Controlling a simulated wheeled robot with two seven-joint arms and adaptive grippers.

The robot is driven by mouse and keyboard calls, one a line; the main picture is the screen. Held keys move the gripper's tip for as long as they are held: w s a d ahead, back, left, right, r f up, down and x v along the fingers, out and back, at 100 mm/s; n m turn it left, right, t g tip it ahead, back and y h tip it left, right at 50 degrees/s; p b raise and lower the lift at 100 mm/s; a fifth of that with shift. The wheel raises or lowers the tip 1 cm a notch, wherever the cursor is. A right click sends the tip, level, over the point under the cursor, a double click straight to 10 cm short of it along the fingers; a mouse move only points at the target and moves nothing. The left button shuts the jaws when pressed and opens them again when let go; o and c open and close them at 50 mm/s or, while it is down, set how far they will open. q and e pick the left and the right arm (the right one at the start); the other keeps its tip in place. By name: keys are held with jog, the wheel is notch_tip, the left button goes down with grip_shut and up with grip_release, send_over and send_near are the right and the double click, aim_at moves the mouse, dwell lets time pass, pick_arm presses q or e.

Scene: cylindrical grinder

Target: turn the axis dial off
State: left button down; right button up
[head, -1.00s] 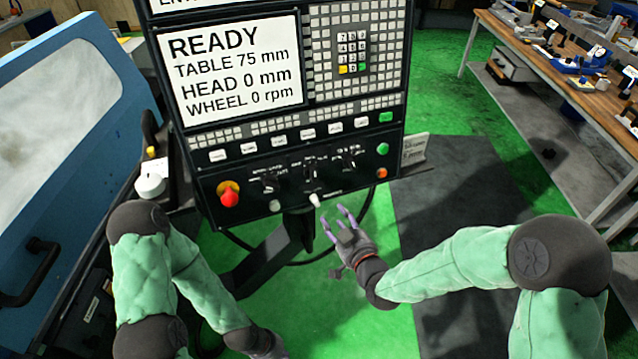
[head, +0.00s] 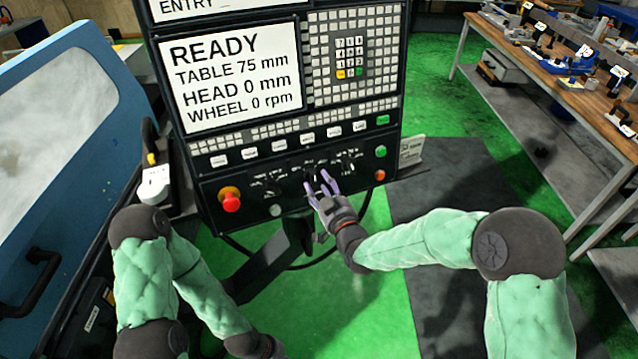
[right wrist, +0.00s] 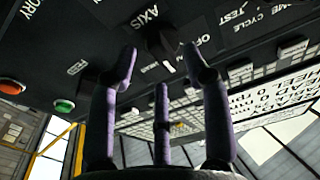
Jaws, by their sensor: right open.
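The axis dial (right wrist: 160,42) is a dark knob on the black control panel, under the AXIS label in the right wrist view. It lies between and beyond my right gripper's fingertips (right wrist: 158,58), with OFF lettering beside it. In the head view my right gripper (head: 322,183) is open in front of the middle dial, and its purple fingers partly hide it. I see no clear grip on the dial, and contact cannot be told. The dial's pointer setting is too unclear to read.
A red emergency knob (head: 230,199) sits at the panel's lower left. Green (head: 381,152) and orange (head: 380,175) buttons sit at its right. Other dials flank the middle one. The screen (head: 232,75) reads READY. A workbench (head: 560,85) stands at the right.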

jog(key=shift+w+a, duration=0.3)
jog(key=shift+w, duration=0.3)
grip_shut()
